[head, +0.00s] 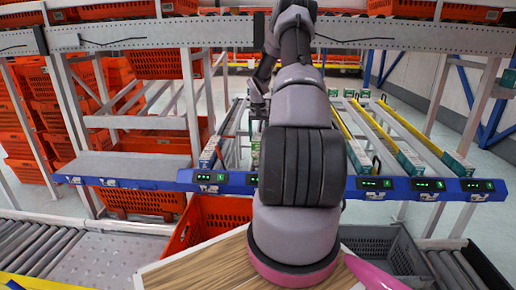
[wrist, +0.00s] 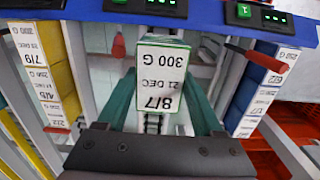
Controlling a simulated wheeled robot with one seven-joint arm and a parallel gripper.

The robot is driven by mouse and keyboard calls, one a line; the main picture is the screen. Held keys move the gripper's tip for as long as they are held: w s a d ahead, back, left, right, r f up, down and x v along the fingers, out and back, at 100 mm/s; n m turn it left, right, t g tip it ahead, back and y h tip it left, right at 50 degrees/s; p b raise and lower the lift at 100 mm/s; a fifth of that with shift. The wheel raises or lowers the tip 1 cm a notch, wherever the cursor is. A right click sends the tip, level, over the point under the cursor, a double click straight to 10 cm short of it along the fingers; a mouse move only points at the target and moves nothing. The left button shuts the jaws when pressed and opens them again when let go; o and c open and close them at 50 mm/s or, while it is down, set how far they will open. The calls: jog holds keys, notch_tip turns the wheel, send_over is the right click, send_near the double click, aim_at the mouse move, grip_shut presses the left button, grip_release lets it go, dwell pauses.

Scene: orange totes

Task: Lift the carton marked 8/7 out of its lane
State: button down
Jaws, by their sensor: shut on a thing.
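The carton marked 8/7 (wrist: 161,82) is white with green edges and reads "300 G" and "21 DEC"; its print is upside down in the wrist view. My gripper (wrist: 163,88) is shut on it, with one teal finger along each side. A strip of the lane (wrist: 154,124) shows below the carton. I cannot tell whether the carton touches the lane. In the head view my arm hides most of the carton's lane and the carton cannot be made out clearly.
A blue rail (head: 120,182) with green displays crosses the lane ends. An orange tote (head: 208,222) and grey crate (head: 385,250) stand below.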

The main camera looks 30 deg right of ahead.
jog(key=shift+r, duration=0.6)
jog(key=shift+a, duration=0.1)
jog(key=s+a, duration=0.8)
jog(key=s, duration=0.2)
jog(key=s+a, duration=0.8)
jog(key=s, duration=0.3)
jog(key=shift+s, duration=0.25)
jog(key=shift+w+a, duration=0.1)
